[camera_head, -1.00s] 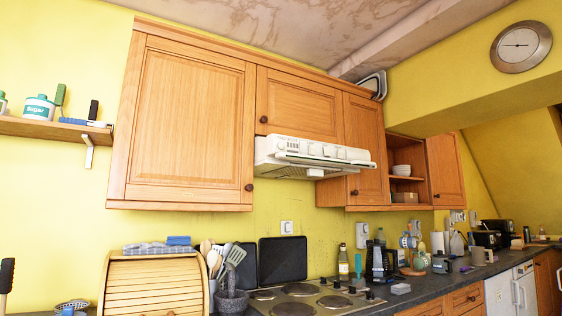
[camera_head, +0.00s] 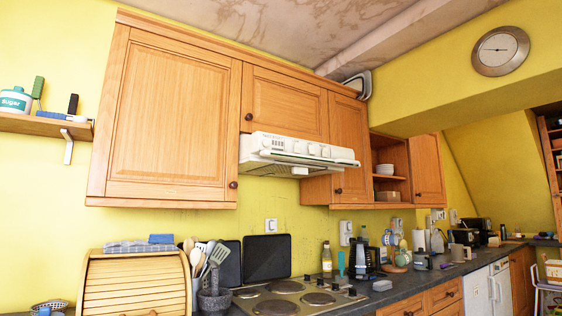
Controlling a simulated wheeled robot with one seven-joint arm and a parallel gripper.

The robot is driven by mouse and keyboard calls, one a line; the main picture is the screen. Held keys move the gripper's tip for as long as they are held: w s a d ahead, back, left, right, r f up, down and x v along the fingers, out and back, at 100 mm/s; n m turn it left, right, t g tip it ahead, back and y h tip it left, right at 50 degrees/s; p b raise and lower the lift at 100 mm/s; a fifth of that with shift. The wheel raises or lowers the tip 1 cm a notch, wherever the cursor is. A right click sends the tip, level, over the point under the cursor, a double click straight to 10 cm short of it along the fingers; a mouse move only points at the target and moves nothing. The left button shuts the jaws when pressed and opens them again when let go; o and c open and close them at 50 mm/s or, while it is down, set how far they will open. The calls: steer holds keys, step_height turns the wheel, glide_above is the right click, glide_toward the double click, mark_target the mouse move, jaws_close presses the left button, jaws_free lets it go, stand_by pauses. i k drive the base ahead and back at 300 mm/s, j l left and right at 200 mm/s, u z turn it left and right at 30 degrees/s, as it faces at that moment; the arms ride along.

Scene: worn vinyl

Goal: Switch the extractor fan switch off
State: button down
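The white extractor fan hood (camera_head: 297,153) is mounted under the wall cabinets, above the hob. Its front panel carries several small knobs or switches, too small to read which way they are set. A white wall switch (camera_head: 271,225) is on the yellow wall below the hood, left of centre. A second white wall fitting (camera_head: 345,232) is further right. I cannot tell which of these is the extractor fan switch, nor its position. My gripper is not in view.
The hob (camera_head: 287,299) is below the hood, with black panels (camera_head: 266,257) standing behind it. A bread bin (camera_head: 135,284) and a pot of utensils (camera_head: 213,292) are to its left. Bottles (camera_head: 327,262) and appliances crowd the dark worktop to the right.

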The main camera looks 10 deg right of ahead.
mark_target(311, 149)
steer(key=z, duration=0.35)
steer(key=k+l+u, duration=0.1)
steer(key=k+l, duration=0.15)
steer(key=i, duration=0.55)
steer(key=j, duration=0.2)
steer(key=k+j+z, duration=0.15)
steer(key=j, duration=0.2)
steer(key=k+j+z, duration=0.2)
steer(key=j, duration=0.15)
steer(key=k+j+z, duration=0.15)
steer(key=k+j, duration=0.05)
steer(key=j, duration=0.1)
